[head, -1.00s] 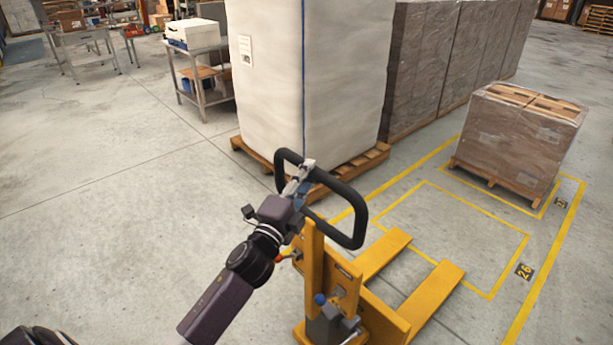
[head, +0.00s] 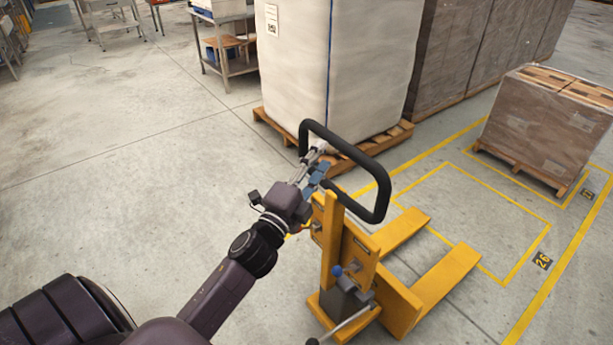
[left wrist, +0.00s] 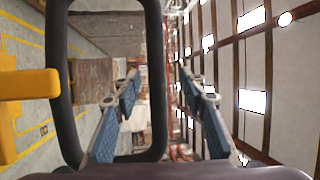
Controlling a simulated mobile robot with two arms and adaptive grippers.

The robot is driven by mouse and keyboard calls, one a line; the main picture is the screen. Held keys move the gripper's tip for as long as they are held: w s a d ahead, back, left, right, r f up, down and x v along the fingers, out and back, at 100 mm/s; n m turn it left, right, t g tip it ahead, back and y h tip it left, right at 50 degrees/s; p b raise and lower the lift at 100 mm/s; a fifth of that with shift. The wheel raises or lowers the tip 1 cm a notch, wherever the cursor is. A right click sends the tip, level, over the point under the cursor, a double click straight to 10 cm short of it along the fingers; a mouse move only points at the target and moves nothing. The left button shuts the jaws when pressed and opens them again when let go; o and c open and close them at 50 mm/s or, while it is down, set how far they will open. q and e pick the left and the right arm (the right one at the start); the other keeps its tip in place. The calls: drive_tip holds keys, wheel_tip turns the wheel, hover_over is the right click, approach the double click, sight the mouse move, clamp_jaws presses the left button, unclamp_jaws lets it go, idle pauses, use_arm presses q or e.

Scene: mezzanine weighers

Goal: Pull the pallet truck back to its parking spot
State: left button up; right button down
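The yellow pallet truck (head: 348,262) stands on the floor at the lower middle of the head view. Its forks (head: 440,280) point away to the right and look empty. Its black loop handle (head: 378,190) tilts up toward me; it also shows in the left wrist view (left wrist: 58,90). My left gripper (head: 320,162) is at the handle's left side. In the left wrist view its blue-padded fingers (left wrist: 162,105) are spread, with one handle bar appearing between them; contact is not clear. My right gripper is not in view. I cannot identify the parking spot.
A tall white wrapped load (head: 345,70) on a wooden pallet stands behind the handle. A brown wrapped pallet load (head: 540,125) stands at the right, near yellow floor lines (head: 540,318). A metal table (head: 238,65) is at the back left.

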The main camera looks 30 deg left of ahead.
use_arm(q)
drive_tip(key=s+f, duration=0.1)
drive_tip(key=s, duration=0.5)
drive_tip(key=shift+s+d, duration=0.15)
drive_tip(key=shift+s, duration=0.15)
